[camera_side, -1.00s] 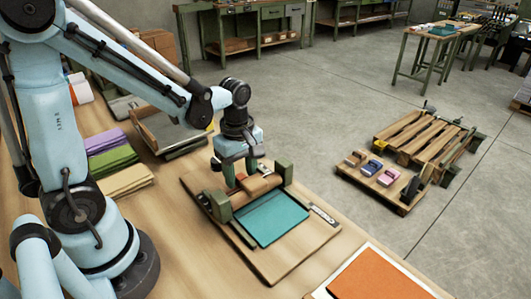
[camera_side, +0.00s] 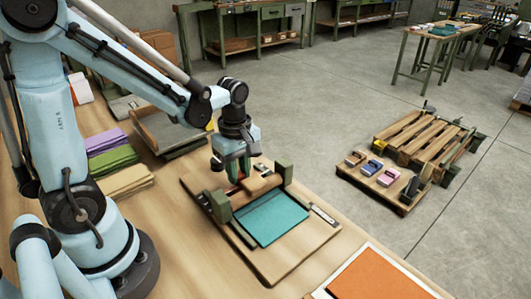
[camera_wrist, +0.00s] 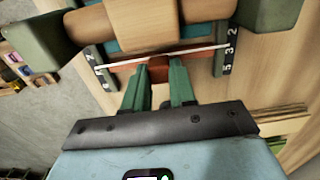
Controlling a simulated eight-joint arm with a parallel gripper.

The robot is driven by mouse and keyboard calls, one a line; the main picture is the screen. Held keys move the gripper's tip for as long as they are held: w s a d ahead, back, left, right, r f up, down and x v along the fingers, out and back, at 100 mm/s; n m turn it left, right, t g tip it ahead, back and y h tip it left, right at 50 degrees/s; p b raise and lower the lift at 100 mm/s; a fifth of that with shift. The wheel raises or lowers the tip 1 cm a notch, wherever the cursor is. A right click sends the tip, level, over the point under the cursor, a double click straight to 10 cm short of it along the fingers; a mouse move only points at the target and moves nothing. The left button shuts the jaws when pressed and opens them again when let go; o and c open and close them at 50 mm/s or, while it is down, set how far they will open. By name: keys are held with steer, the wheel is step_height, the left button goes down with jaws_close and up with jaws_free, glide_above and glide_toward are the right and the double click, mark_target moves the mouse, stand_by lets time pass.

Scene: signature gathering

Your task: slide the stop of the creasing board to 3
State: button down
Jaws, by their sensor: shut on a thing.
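The creasing board (camera_side: 283,258) lies on the bench with a teal sheet (camera_side: 270,218) on it. Its stop is a red-orange bar with a white edge (camera_wrist: 120,63), running across between two dark numbered scales (camera_wrist: 222,62). The white edge meets the right scale near the 2 and 3; the exact reading is hard to tell. My gripper (camera_wrist: 158,72) has its green fingers shut on the stop's small red knob. In the side view my gripper (camera_side: 239,181) is down at the board's back end, hiding part of the stop.
A wooden roller with a block (camera_wrist: 150,27) sits between green supports (camera_wrist: 45,40), close beyond my fingertips. Folded cloths (camera_side: 115,160) and a wooden tray (camera_side: 165,130) lie left of the board. An orange sheet (camera_side: 378,276) lies at the front right.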

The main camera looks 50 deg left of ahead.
steer(key=shift+a, duration=0.9)
steer(key=c, duration=0.9)
jaws_free()
steer(key=shift+r, duration=6.05)
steer(key=d+m+t, duration=0.1)
steer(key=m+t, duration=0.1)
steer(key=m, duration=0.4)
steer(key=s+d+f+m+t, duration=0.1)
steer(key=d+m+t, duration=0.1)
steer(key=m, duration=0.4)
steer(key=s+d+f+m+t, duration=0.1)
steer(key=d+m+t, duration=0.1)
steer(key=m, duration=0.4)
steer(key=shift+d+f+t, duration=0.15)
steer(key=shift+f+t, duration=0.05)
steer(key=shift+t, duration=0.4)
